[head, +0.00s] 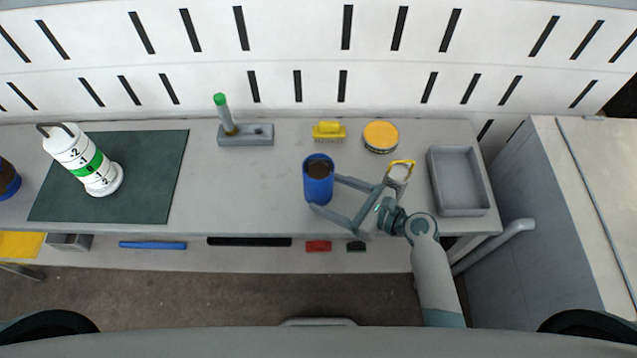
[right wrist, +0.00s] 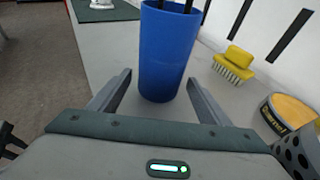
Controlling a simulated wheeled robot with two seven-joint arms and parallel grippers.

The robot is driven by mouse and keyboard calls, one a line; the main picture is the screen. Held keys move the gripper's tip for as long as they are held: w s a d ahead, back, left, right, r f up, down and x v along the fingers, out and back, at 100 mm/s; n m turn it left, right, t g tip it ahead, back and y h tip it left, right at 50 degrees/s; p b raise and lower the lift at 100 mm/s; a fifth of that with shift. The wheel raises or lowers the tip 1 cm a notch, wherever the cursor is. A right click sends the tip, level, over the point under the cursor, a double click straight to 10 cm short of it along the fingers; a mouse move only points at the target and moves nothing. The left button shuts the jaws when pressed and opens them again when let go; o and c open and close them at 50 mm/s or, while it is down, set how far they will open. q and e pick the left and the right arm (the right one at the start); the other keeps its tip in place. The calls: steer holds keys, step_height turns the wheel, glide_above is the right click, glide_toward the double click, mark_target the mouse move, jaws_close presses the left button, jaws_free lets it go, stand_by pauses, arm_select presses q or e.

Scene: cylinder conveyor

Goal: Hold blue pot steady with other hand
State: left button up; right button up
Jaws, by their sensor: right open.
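The blue pot (head: 318,186) stands upright on the grey table, right of its middle, with a dark brown inside. In the right wrist view the pot (right wrist: 165,55) is straight ahead, and dark thin shapes show at its top edge. My right gripper (head: 327,193) is open and reaches in from the right, with one finger on each side of the pot's near part. In the wrist view a gap shows between the pot and each finger. My left gripper is in neither view.
A green-tipped stand (head: 245,140), a dark mat (head: 150,180) with a white-green cylinder (head: 78,150), and another blue pot (head: 8,185) lie left.

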steer(key=shift+x, duration=1.6)
steer(key=shift+c, duration=0.7)
